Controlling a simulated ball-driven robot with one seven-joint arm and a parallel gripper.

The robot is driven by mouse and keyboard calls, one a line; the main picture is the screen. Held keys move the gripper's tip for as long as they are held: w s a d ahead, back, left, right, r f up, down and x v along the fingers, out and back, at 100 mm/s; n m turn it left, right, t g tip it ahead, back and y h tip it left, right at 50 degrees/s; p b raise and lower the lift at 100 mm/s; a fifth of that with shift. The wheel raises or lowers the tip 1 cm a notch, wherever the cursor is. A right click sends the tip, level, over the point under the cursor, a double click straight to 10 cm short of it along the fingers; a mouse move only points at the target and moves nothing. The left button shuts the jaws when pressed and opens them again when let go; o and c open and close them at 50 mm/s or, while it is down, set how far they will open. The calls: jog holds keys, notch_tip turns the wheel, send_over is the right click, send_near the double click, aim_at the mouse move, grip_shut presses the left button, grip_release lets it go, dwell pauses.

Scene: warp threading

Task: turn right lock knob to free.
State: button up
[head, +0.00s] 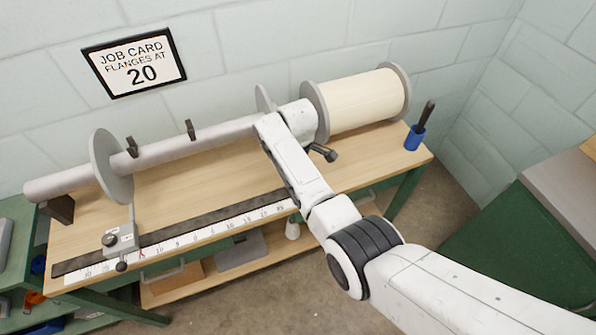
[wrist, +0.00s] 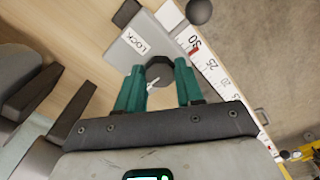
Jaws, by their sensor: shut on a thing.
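The right lock knob (wrist: 160,70) is a dark round knob with a white pointer line. It sits on a grey block (wrist: 126,50) with a white LOCK label (wrist: 135,41). The pointer is angled away from the label, toward the lower left in the wrist view. My gripper (wrist: 158,80) has its two teal fingers on either side of the knob and is shut on it. In the head view my white arm hides the right block, the knob and my fingers.
A ruler (wrist: 212,70) with a red mark runs beside the block. The left block (head: 121,240) stands near the ruler's far end. A bar with a flange (head: 110,165) and a cream roll (head: 362,100) lie behind. A blue cup (head: 414,138) is at right.

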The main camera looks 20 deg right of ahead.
jog(key=shift+w+r, duration=0.15)
jog(key=o, duration=1)
jog(key=shift+o, duration=0.2)
notch_tip(320, 180, up, 11)
jog(key=shift+b, duration=0.3)
jog(key=shift+f, duration=0.2)
jog(key=s+d+f+m+b, duration=0.1)
jog(key=s+d+f+m, duration=0.2)
jog(key=s+f, duration=0.5)
jog(key=s+d+f+m, duration=0.3)
jog(key=s+f, duration=0.1)
jog(key=s, duration=0.8)
jog(key=s+d+r+m+t+b, duration=0.1)
jog(key=s+m, duration=0.5)
jog(key=s, duration=1.3)
jog(key=shift+d+r, duration=0.2)
jog(key=shift+d, duration=0.25)
